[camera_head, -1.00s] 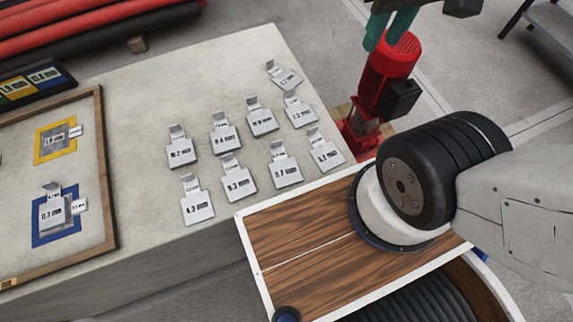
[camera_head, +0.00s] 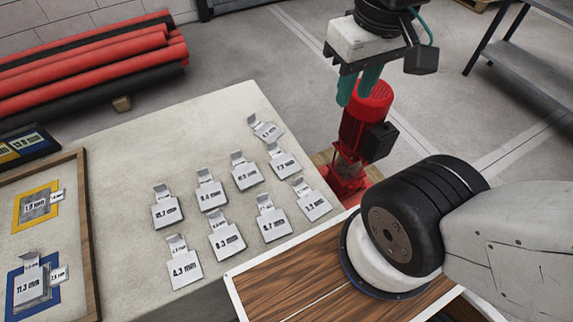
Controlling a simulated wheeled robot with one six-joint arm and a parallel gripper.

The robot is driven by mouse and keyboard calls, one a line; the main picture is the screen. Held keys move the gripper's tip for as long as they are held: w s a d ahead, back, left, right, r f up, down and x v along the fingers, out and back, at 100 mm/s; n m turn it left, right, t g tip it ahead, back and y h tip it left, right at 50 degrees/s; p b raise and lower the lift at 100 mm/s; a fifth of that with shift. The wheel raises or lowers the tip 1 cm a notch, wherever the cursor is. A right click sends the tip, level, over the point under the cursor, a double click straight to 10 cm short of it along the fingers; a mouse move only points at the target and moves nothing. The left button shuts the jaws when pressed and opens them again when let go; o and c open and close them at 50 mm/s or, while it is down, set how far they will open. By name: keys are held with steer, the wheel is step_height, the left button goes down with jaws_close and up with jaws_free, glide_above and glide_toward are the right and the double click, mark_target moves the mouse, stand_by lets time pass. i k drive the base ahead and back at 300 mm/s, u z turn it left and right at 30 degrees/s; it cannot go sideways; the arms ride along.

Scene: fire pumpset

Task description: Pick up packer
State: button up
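Several flat grey metal packers with bent tabs and printed millimetre sizes lie on the pale table (camera_head: 130,135). One marked 4.3 mm (camera_head: 184,268) lies nearest the front, and another packer (camera_head: 265,130) lies at the back. A packer that seems to read 11.3 mm (camera_head: 33,285) lies on a blue-bordered square in the wooden-framed board at left. My gripper (camera_head: 357,92), with teal fingers, hangs at the upper right, in front of the red pump and away from the packers. No packer shows in it.
A red pump (camera_head: 362,130) stands on the floor beyond the table's right edge. A metal rack (camera_head: 520,70) stands at the upper right. The table's back left is bare.

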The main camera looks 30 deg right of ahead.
mark_target(210, 196)
steer(key=k, duration=0.5)
steer(key=u, duration=3.4)
steer(key=k, duration=0.6)
steer(key=z, duration=1.4)
